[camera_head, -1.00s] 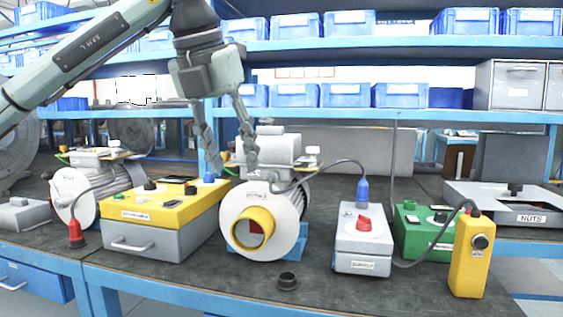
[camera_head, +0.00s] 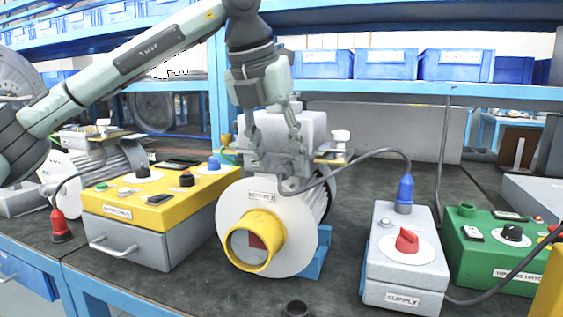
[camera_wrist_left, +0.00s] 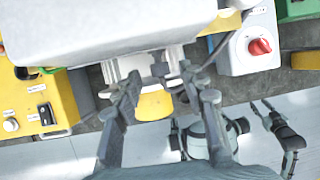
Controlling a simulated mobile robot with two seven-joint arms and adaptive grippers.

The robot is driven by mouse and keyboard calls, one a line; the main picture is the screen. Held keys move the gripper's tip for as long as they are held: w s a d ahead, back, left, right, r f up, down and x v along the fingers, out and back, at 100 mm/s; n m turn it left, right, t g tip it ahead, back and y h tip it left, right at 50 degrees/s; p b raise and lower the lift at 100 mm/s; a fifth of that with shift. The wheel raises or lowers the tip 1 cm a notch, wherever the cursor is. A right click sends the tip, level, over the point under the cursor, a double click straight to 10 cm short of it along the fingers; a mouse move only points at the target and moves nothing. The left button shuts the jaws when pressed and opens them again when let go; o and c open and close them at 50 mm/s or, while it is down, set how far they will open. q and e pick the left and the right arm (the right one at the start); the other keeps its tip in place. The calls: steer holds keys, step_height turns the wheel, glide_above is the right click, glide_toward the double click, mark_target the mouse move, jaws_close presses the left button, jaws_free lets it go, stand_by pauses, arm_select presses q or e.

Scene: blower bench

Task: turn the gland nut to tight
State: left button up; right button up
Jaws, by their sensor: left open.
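The blower (camera_head: 268,225) stands mid-bench, with a white round face and a yellow outlet ring. A grey cable runs to its top front. A dark grey fitting at the cable's blower end (camera_head: 290,186) looks like the gland nut; I cannot make out its marking. My left gripper (camera_head: 276,160) is open, pointing down just above this fitting, in front of the grey motor housing. In the left wrist view, its parted fingers (camera_wrist_left: 165,85) are above the blower's yellow ring (camera_wrist_left: 153,104); the nut is not clear there. My right gripper (camera_wrist_left: 264,108) seems to show small at lower right.
A yellow-topped box (camera_head: 160,195) stands left of the blower. A grey supply box (camera_head: 405,265) with red knob and blue plug (camera_head: 405,190) stands right, beside a green box (camera_head: 500,255). The cable arches right.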

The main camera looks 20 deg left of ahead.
arm_select(q)
steer(key=shift+x, duration=0.85)
steer(key=shift+w, duration=0.1)
jaws_close()
